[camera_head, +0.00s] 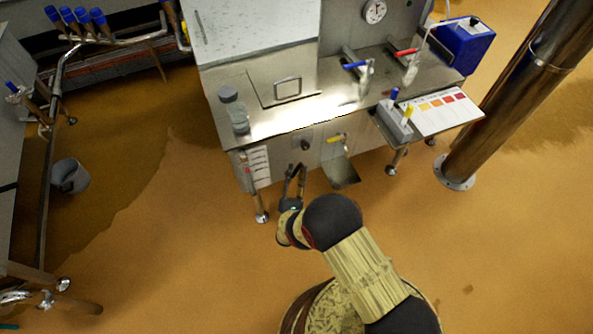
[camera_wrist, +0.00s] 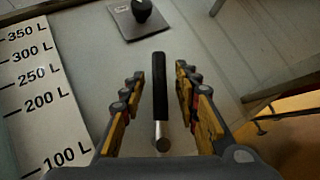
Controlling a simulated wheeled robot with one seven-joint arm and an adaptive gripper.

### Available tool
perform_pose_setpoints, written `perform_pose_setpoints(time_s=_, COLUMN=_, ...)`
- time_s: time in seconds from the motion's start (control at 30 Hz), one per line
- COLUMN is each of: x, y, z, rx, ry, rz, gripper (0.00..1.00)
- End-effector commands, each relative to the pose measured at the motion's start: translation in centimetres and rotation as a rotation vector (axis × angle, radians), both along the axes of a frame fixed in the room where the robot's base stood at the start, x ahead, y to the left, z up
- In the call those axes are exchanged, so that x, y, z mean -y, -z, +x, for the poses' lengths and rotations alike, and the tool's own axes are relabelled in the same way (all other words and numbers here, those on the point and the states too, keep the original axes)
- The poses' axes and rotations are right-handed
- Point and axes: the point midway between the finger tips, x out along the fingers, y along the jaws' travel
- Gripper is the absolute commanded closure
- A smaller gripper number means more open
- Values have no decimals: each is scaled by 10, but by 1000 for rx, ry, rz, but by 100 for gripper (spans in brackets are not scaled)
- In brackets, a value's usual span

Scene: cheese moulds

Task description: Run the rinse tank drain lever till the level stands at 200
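A black-handled lever (camera_wrist: 160,86) with a bare metal shaft stands between my fingers in the wrist view. My gripper (camera_wrist: 160,92) is open around it, with a gap on both sides. In the head view my gripper (camera_head: 295,172) is at the lower front of the steel tank (camera_head: 226,122); I cannot make the lever out there. A white scale (camera_wrist: 35,90) marked from 100 L to 350 L is left of the lever. The scale (camera_head: 260,166) also shows in the head view, beside a thin tube with red in it; I cannot read the level.
A black knob (camera_wrist: 142,11) on a grey plate is beyond the lever. A yellow-handled valve (camera_head: 337,138) is above a metal chute (camera_head: 341,172) to the right. A steel post (camera_head: 500,100) stands further right. A grey bucket (camera_head: 70,176) is at left. The floor between is clear.

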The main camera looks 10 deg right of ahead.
Motion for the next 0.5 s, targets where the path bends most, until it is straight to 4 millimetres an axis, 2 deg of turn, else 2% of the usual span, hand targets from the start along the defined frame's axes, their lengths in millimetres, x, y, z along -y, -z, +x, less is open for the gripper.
perform_pose_setpoints(time_s=0.3, x=-11, y=28, z=-38, rx=-4, ry=-4, rz=-1, gripper=69)
perform_pose_setpoints(time_s=0.5, x=-16, y=38, z=-52, rx=-2, ry=-2, rz=-1, gripper=69)
